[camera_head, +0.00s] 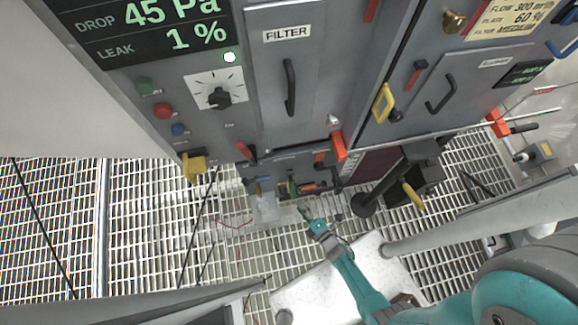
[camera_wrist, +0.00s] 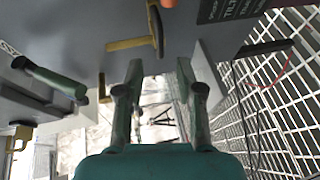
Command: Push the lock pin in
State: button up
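No part is plainly marked as the lock pin, and I cannot tell for sure which one it is. A yellow T-shaped piece (camera_wrist: 138,43) sits on the grey panel ahead of my fingers in the wrist view. In the head view my gripper (camera_head: 304,211) is small, low in front of the cabinet's lower bay. A brass knob (camera_head: 453,21) is at the upper right of the cabinet. A yellow latch (camera_head: 383,103) is on the right-hand panel.
A filter door (camera_head: 280,75) with a black handle faces me. A dial (camera_head: 219,96) and coloured buttons are to its left. A black lever with a yellow grip (camera_head: 412,195) sticks out at right. The grated floor (camera_head: 160,235) lies below.

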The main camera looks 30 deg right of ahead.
jog(key=w, duration=0.2)
jog(key=w+f, duration=0.1)
jog(key=w, duration=0.5)
jog(key=shift+w+a+f, duration=0.25)
jog(key=shift+a, duration=0.15)
grip_shut()
